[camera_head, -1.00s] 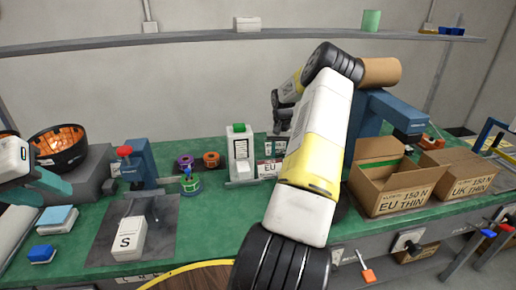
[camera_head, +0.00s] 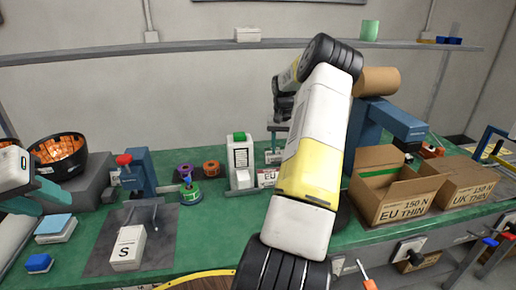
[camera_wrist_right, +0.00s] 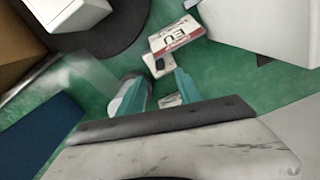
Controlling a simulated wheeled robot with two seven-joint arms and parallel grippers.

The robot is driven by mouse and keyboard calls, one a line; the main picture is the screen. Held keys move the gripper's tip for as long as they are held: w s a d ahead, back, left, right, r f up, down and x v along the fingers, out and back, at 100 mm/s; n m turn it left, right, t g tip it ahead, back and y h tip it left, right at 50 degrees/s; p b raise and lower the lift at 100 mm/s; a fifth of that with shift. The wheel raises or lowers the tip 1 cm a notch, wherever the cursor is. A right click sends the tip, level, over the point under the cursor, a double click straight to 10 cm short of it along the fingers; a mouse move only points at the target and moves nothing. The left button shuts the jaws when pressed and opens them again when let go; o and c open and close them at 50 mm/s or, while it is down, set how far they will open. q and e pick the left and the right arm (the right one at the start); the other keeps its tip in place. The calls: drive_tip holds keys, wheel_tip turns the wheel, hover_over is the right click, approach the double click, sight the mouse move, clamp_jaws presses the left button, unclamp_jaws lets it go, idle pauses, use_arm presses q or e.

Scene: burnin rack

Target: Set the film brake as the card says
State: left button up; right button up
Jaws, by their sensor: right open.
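The card marked EU (camera_head: 267,176) with a red band stands on the green bench behind my right arm; it also shows in the right wrist view (camera_wrist_right: 178,38). My right gripper (camera_head: 278,127) is open, partly hidden by its arm. In the right wrist view its teal fingers (camera_wrist_right: 158,86) are apart, just short of the card, with a grey rounded part beside the left finger. A blue stand (camera_head: 396,118) carries a brown roll (camera_head: 378,80). I cannot pick out the film brake with certainty. My left gripper (camera_head: 42,196) is at the far left; its jaw state is unclear.
A white box marked S (camera_head: 129,249) lies on a dark mat, near a blue press (camera_head: 142,172). A white device with a green top (camera_head: 240,160) stands left of the card. A shelf (camera_head: 180,47) crosses above.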

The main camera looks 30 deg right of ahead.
drive_tip(key=n, duration=0.3)
drive_tip(key=shift+f, duration=0.6)
wheel_tip(320, 180, down, 7)
drive_tip(key=shift+f, duration=0.1)
clamp_jaws()
